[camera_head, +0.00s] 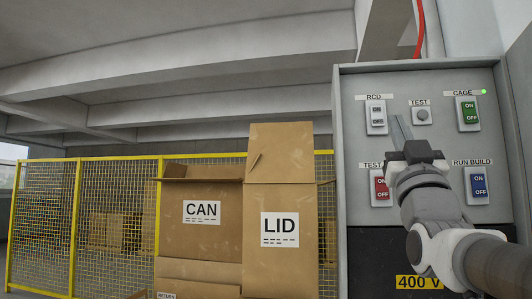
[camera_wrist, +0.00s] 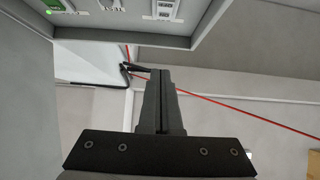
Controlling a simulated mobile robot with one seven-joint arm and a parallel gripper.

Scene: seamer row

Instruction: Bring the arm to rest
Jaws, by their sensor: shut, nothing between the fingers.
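My gripper (camera_head: 402,122) is raised in front of the grey switch panel (camera_head: 350,150) at the right of the head view. Its fingers are shut with nothing between them. They point upward in the picture, between the RCD switch (camera_head: 376,116) and the TEST button (camera_head: 422,115). I cannot tell whether they touch the panel. My wrist covers part of the panel between the red switch (camera_head: 381,187) and the blue RUN BUILD switch (camera_head: 479,185). In the wrist view my closed fingers (camera_wrist: 160,78) point up the picture, below the panel's edge (camera_wrist: 215,35).
The green CAGE switch (camera_head: 468,113) has a lit green lamp above it. Cardboard boxes labelled CAN (camera_head: 203,235) and LID (camera_head: 280,195) stand left of the panel. A yellow-framed mesh fence (camera_head: 110,210) is behind them. A red cable (camera_wrist: 255,115) crosses the wrist view.

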